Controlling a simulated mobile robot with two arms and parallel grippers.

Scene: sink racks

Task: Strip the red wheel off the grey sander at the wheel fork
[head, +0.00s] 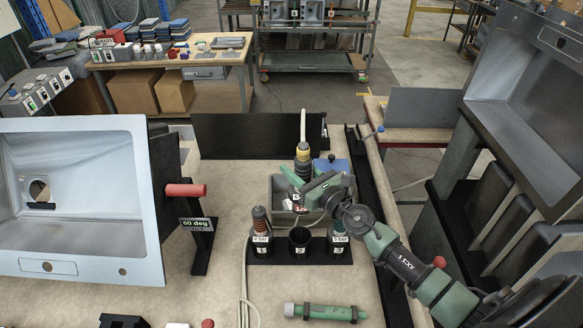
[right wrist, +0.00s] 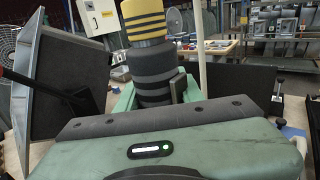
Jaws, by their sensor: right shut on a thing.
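My right gripper (head: 303,179) is at the middle of the bench, shut on the grey sander (head: 303,155), a dark body with yellow bands and a pale hose rising from its top. The right wrist view shows the sander (right wrist: 152,70) roughly upright between the jaws. Its lower end is hidden by my gripper. The grey bin (head: 279,187) marked B is below and around it, with something small and dark red (head: 298,207) in its front that I cannot identify. I cannot make out the red wheel or the wheel fork clearly. My left gripper is not in view.
In front stand three numbered holders: 1 has a red-ringed tool (head: 261,222), 2 (head: 300,240) is empty, 3 has a green-ringed tool (head: 338,232). A green cylinder (head: 322,312) lies nearer. A large sink (head: 75,245) fills the left. A black panel (head: 245,135) stands behind.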

